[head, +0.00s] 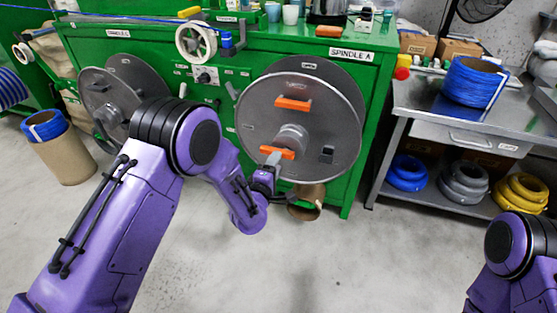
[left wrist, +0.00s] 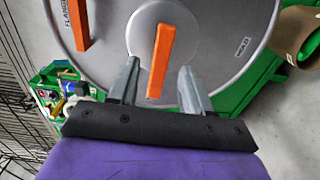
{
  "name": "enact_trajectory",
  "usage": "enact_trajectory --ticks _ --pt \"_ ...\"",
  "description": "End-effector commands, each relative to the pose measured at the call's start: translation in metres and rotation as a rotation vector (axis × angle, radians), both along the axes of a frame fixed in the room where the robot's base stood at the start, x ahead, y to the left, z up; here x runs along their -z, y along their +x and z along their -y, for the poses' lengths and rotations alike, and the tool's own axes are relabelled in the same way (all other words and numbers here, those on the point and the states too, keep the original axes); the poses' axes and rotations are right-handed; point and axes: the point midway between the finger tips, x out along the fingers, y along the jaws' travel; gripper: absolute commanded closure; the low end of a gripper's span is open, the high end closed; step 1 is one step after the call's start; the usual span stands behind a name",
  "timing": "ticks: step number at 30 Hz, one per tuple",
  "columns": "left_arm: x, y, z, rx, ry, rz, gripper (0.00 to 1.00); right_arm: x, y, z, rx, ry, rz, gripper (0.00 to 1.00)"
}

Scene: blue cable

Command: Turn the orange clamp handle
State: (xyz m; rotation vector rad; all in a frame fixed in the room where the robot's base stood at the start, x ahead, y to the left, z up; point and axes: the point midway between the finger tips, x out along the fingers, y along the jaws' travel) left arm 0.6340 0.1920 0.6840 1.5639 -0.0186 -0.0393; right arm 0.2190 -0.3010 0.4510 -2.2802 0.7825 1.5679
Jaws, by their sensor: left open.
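The orange clamp handle (head: 277,152) is at the hub of the grey disc (head: 342,115) marked Spindle A. In the left wrist view the orange handle (left wrist: 160,60) runs nearly upright across the round hub, tilted slightly. My left gripper (head: 272,162) is in front of the hub, and in the left wrist view its two fingers (left wrist: 158,84) are open, one on each side of the handle's lower end. A gap shows between the handle and each finger. A second orange bar (head: 293,103) sits higher on the disc. My right gripper is out of view.
The green machine (head: 345,195) stands behind the disc. Another grey disc (head: 97,88) is at left. A metal bench (head: 440,103) at right holds a blue cable coil (head: 474,80), with more coils on its lower shelf. The floor in front is clear.

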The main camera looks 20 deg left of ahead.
Motion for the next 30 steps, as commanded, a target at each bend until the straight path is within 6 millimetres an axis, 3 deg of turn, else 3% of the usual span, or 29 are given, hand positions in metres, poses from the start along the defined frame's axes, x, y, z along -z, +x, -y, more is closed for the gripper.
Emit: enact_trajectory --ticks 6,15,16,20,21,30 --pt "0.002 0.033 0.000 -0.003 0.001 -0.001 0.51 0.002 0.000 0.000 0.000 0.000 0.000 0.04" --pt "0.002 0.038 0.000 -0.003 0.001 -0.004 0.51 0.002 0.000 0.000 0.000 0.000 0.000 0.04" --pt "0.002 0.038 0.000 -0.003 0.001 -0.004 0.54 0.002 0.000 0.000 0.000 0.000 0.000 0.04" --pt "0.002 0.038 0.000 -0.003 0.002 -0.004 0.97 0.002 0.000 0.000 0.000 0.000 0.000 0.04" --pt "0.002 0.038 0.000 -0.003 0.002 -0.004 1.00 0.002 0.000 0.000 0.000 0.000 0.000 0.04" --pt "0.002 0.037 0.000 -0.003 -0.019 -0.005 1.00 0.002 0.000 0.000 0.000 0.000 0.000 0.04"
